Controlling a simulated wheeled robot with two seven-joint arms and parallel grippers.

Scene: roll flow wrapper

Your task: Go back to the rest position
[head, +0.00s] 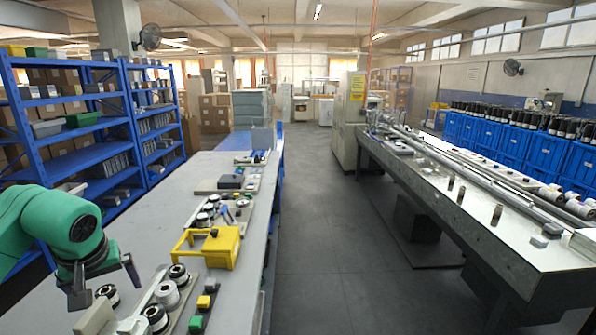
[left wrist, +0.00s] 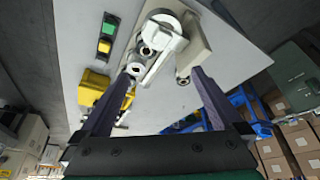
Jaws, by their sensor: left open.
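My left gripper (head: 105,280) is at the lower left of the head view, over the near end of the left table (head: 150,215). Its two dark fingers are spread with nothing between them. They also show in the left wrist view (left wrist: 163,74), pointing toward a pale device with a white roll (left wrist: 160,38). In the head view, several black and white rolls (head: 167,294) stand just right of the gripper. I cannot tell the exact gap between fingers and rolls. My right gripper is in neither view.
A yellow frame box (head: 219,247) and a green and yellow switch block (head: 203,302) lie on the left table. Blue shelves (head: 125,130) stand on the left. A long machine bench (head: 450,195) stands on the right. The floor aisle (head: 320,220) between is clear.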

